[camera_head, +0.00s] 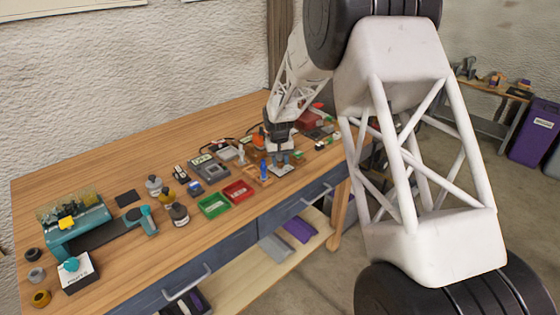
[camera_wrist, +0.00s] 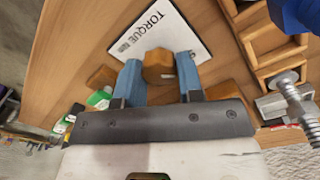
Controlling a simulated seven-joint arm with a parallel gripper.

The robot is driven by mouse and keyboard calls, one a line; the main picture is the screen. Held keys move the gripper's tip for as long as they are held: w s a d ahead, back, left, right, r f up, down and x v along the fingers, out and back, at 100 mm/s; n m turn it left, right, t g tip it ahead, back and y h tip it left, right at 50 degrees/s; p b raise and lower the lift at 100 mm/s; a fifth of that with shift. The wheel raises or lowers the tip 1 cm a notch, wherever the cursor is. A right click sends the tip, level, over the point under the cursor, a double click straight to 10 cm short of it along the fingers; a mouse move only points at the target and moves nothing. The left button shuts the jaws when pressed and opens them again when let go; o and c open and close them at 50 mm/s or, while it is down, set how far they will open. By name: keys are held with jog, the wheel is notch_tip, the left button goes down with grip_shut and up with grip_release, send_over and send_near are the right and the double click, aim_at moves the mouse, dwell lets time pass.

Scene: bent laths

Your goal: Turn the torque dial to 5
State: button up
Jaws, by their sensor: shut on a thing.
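The torque dial's white plate (camera_wrist: 190,35), with the word TORQUE printed on it, lies on the wooden bench in the wrist view. Its brown, angular knob (camera_wrist: 158,62) stands at the plate's lower edge in that view. My gripper (camera_wrist: 160,72) has its two blue fingers on either side of the knob and is shut on it. No dial numbers or pointer can be read here. In the head view my gripper (camera_head: 279,157) is low over the right part of the bench, and I cannot make out the dial there.
In the wrist view, a wooden divided tray (camera_wrist: 255,48) and a metal bolt (camera_wrist: 290,92) are on the right. An orange-brown block (camera_wrist: 102,77) lies left of the fingers. In the head view, a red tray (camera_head: 238,191) and a green tray (camera_head: 213,206) stand left of my gripper.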

dwell(0.4)
jog(key=o, duration=0.9)
jog(key=shift+a+r, duration=0.15)
jog(key=shift+r, duration=3.75)
